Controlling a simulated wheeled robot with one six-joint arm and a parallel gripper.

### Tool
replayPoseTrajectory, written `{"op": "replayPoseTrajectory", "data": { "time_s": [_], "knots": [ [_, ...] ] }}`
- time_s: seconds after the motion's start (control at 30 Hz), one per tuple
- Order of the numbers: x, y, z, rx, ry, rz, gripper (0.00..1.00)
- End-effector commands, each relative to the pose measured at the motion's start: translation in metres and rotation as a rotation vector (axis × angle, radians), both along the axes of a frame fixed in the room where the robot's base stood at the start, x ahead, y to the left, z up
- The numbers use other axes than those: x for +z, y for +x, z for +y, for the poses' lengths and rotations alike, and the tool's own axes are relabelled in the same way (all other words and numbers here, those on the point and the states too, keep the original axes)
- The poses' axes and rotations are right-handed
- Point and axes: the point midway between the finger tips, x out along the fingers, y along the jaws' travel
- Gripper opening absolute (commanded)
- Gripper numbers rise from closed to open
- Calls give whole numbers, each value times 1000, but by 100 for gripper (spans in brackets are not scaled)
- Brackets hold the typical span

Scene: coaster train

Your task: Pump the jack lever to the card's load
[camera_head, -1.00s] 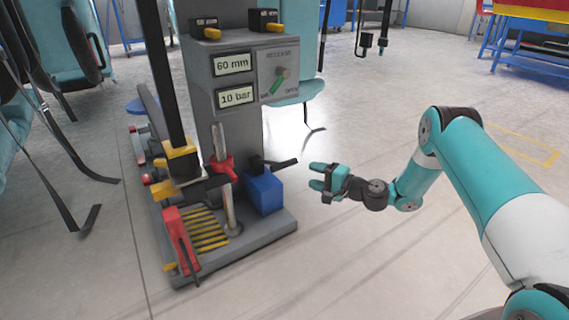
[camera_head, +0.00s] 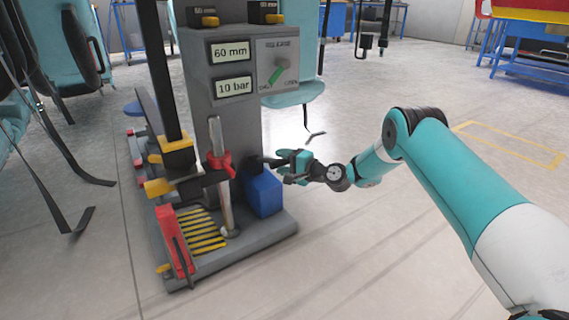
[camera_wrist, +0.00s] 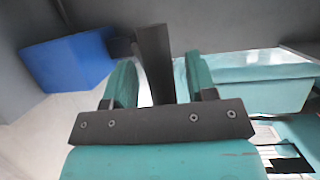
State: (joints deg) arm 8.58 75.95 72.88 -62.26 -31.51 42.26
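The jack lever is a dark bar (camera_wrist: 153,62) that runs between my two gripper fingers in the wrist view. It comes from above the blue pump box (camera_head: 263,194) at the foot of the grey jack stand (camera_head: 222,125). My gripper (camera_head: 287,167) is at the lever's outer end, its fingers on either side of the bar. In the wrist view my gripper (camera_wrist: 160,82) is open, with gaps beside the bar. The stand's displays (camera_head: 233,68) read 60 mm and 10 bar. A green release knob (camera_head: 277,74) is tilted on the panel beside them. No load card is readable.
A red clamp (camera_head: 175,243) and a yellow-black striped plate (camera_head: 203,230) sit on the stand's base. Teal seats with hanging straps (camera_head: 50,165) are at the left. The floor (camera_head: 400,250) to the right is clear.

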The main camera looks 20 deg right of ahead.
Motion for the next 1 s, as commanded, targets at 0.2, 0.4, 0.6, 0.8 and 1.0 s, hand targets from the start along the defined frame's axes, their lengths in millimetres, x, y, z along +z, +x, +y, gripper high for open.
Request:
{"op": "replayPoseTrajectory", "data": {
  "time_s": [0.2,0.4,0.6,0.8,1.0],
  "knots": [
    [1,0,-1,0,1,-1,1],
    [-5,-2,-2,0,2,-1,0],
    [-40,-13,-5,-2,2,3,0],
    [-50,-15,-6,-2,-1,-2,0],
    [-49,-15,-6,-3,-2,-3,34]
  ]
}}
